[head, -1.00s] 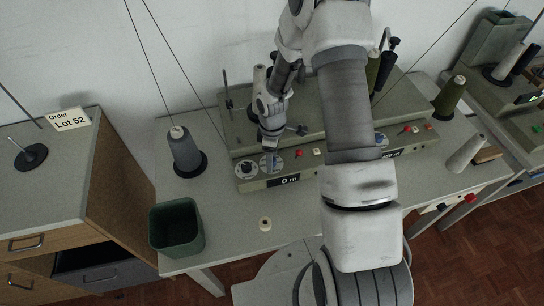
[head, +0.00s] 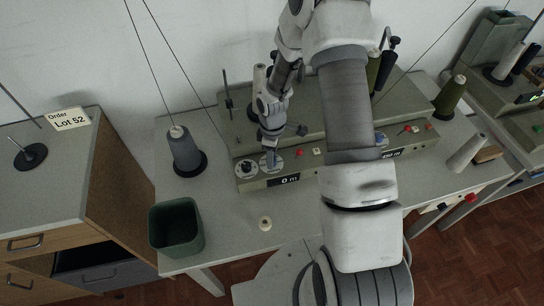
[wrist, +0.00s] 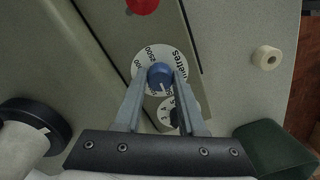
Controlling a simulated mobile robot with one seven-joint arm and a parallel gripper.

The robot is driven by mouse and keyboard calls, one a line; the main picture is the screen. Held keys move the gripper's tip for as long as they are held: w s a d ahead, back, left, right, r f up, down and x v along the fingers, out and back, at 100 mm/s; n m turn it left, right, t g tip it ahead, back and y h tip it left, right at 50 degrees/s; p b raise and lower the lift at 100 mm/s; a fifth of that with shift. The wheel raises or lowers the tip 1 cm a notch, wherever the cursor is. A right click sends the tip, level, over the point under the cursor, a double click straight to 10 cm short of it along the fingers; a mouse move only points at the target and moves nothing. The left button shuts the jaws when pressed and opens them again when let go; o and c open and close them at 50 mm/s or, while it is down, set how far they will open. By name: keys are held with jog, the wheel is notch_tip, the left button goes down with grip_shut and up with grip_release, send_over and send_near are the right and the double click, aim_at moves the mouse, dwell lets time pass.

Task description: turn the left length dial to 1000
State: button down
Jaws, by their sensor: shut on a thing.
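The left length dial is a white disc (wrist: 148,53) lettered "metres", with numbers such as 2500 around its rim and a blue knob (wrist: 160,76) with a pale pointer line. It also shows in the head view as a pale disc (head: 279,164) on the front of the left machine. My gripper (wrist: 161,82) is shut on the blue knob, one finger on each side. The fingers hide part of the dial's numbers. The display (head: 289,180) below the dial reads 0 m.
A second white dial with a black knob (head: 246,167) sits just left of it; it also shows in the wrist view (wrist: 165,112). A red button (head: 299,152) is to the right. A grey thread cone (head: 184,148), a green bin (head: 176,228) and a small cream spool (head: 265,224) stand nearby.

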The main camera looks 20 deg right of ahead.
jog(key=m+b, duration=0.2)
jog(key=m, duration=0.1)
jog(key=shift+f, duration=0.15)
jog(key=shift+m+b, duration=1.4)
jog(key=shift+m, duration=1.3)
jog(key=shift+r, duration=0.2)
jog(key=c, duration=0.5)
grip_release()
notch_tip(320, 180, up, 17)
jog(key=shift+d+r+p, duration=0.15)
jog(key=shift+r+p, duration=0.05)
jog(key=shift+p, duration=0.15)
